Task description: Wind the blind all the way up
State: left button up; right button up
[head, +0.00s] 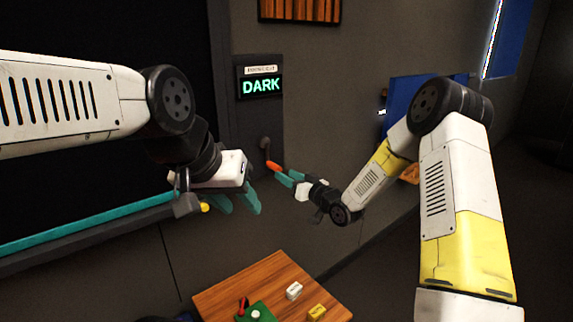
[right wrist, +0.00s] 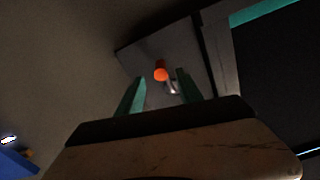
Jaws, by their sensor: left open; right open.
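The crank (head: 265,146) is on a grey wall panel below a sign reading "DARK" (head: 261,87). Its orange handle (head: 274,167) points out towards my right gripper (head: 284,178). In the right wrist view, the orange knob (right wrist: 160,73) appears between the open teal fingers of my right gripper (right wrist: 160,80); I cannot tell whether they touch it. A large black surface (head: 95,165), apparently the lowered blind, fills the left, with a teal bar (head: 85,225) along its bottom. My left gripper (head: 238,204) is open and empty in front of the wall, left of the crank.
A wooden table (head: 240,285) below holds a green board (head: 262,312), a white block (head: 294,290) and a yellow block (head: 317,312). A blue panel (head: 400,95) is on the wall behind my right arm. A slatted wooden piece (head: 300,9) hangs above the sign.

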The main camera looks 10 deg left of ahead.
aim_at(275, 168)
jog(key=x, duration=0.7)
jog(key=shift+w+a, duration=0.3)
jog(key=shift+c, duration=0.4)
grip_shut()
dwell(0.7)
